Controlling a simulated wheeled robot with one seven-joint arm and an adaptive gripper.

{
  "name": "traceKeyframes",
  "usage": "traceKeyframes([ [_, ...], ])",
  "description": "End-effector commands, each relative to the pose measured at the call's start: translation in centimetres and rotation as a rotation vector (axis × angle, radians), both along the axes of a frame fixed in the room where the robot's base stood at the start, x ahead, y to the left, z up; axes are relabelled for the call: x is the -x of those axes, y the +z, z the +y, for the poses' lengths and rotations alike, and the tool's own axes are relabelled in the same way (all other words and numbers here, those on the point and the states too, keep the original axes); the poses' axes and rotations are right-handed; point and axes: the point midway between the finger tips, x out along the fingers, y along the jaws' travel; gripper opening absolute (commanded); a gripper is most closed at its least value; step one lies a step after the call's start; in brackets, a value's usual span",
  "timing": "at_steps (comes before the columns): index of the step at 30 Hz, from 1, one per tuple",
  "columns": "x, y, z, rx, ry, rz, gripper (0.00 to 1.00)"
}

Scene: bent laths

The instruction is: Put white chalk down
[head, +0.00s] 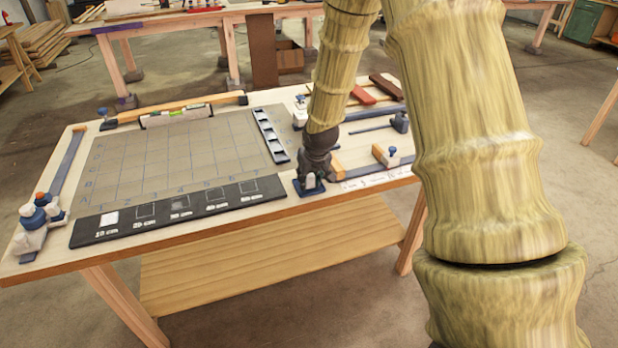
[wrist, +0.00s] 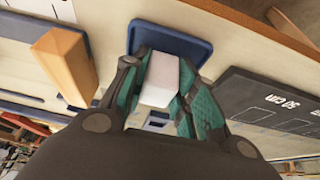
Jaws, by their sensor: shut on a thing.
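My gripper (head: 310,178) is low over the front right of the workbench, with its arm coming down from above. In the wrist view, its green fingers (wrist: 160,95) are shut on the white chalk (wrist: 161,76), a pale block. A small blue tray (wrist: 190,45) lies right beneath and beyond the chalk; it also shows in the head view (head: 309,191). I cannot tell whether the chalk touches the tray. The fingers hide part of both.
A black board with marked squares (head: 232,195) lies left of the gripper, beside a gridded grey mat (head: 140,165). A wooden block (wrist: 66,60) stands close on the other side. Blue-and-white clamps (head: 40,222) sit at the bench's left corner.

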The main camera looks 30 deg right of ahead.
Motion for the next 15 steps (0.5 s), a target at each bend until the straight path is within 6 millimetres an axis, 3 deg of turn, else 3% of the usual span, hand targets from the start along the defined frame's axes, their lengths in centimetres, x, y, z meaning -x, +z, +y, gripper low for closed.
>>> traceKeyframes([
  [14, 0.2, -1.4, 0.2, -0.002, 0.001, 0.007, 0.02],
  [15, 0.2, -1.5, 0.2, -0.002, 0.001, 0.008, 0.35],
])
